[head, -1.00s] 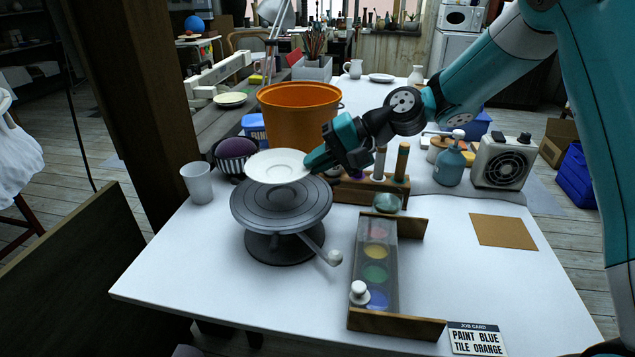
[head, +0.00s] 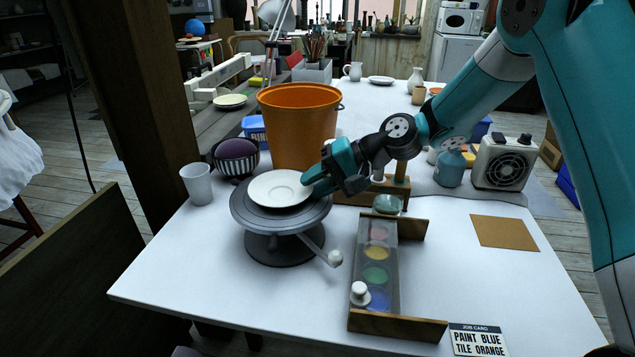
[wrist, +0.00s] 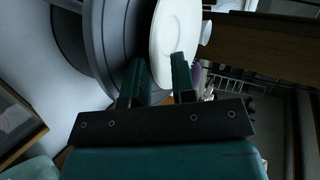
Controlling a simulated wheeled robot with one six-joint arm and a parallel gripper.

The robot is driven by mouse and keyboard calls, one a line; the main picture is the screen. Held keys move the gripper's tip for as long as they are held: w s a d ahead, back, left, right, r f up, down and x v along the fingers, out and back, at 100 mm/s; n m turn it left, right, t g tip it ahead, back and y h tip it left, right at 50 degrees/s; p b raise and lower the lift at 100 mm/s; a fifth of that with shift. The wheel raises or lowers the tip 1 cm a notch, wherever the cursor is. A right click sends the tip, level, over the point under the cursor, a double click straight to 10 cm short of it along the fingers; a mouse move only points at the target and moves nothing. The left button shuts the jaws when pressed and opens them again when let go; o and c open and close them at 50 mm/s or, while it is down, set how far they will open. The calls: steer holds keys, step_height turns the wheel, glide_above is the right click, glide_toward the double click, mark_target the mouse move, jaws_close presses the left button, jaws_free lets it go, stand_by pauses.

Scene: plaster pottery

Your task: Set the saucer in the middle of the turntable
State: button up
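The white saucer (head: 279,189) is level over the dark grey turntable (head: 240,210), roughly central from left to right and a little toward the far side in the head view. I cannot tell whether its foot touches the disc. My gripper (head: 314,186) is at the saucer's right rim, one finger on each side of it. In the wrist view, the saucer (wrist: 172,30) shows between the fingers of my gripper (wrist: 160,80), close beside the turntable's disc (wrist: 98,40). The fingers look closed on the rim; the exact contact is partly hidden.
An orange bucket (head: 300,130) and a striped purple-topped bowl (head: 236,157) stand behind the turntable. A pale cup (head: 197,184) is at left. A paint rack (head: 385,270) stands close at right, near the turntable's knobbed handle (head: 334,258). The table's front left is clear.

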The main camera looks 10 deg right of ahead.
steer(key=shift+d+f, duration=0.2)
steer(key=shift+f, duration=0.1)
steer(key=shift+d+r, duration=0.2)
steer(key=shift+r, duration=0.35)
steer(key=v, duration=1.1)
steer(key=s+a+r+n+g+h, duration=0.1)
steer(key=s+a+r+n+h, duration=0.2)
steer(key=s, duration=0.4)
steer(key=s+a+r+n+g+h, duration=0.1)
steer(key=s+a+n, duration=0.1)
steer(key=s+a, duration=0.35)
steer(key=s+d+n+h, duration=0.2)
steer(key=s+n+h, duration=0.1)
steer(key=s, duration=1.1)
steer(key=shift+s+d+f+n+p, duration=0.25)
steer(key=shift+f+n+p, duration=0.2)
steer(key=shift+n, duration=0.35)
steer(key=shift+c, duration=0.2)
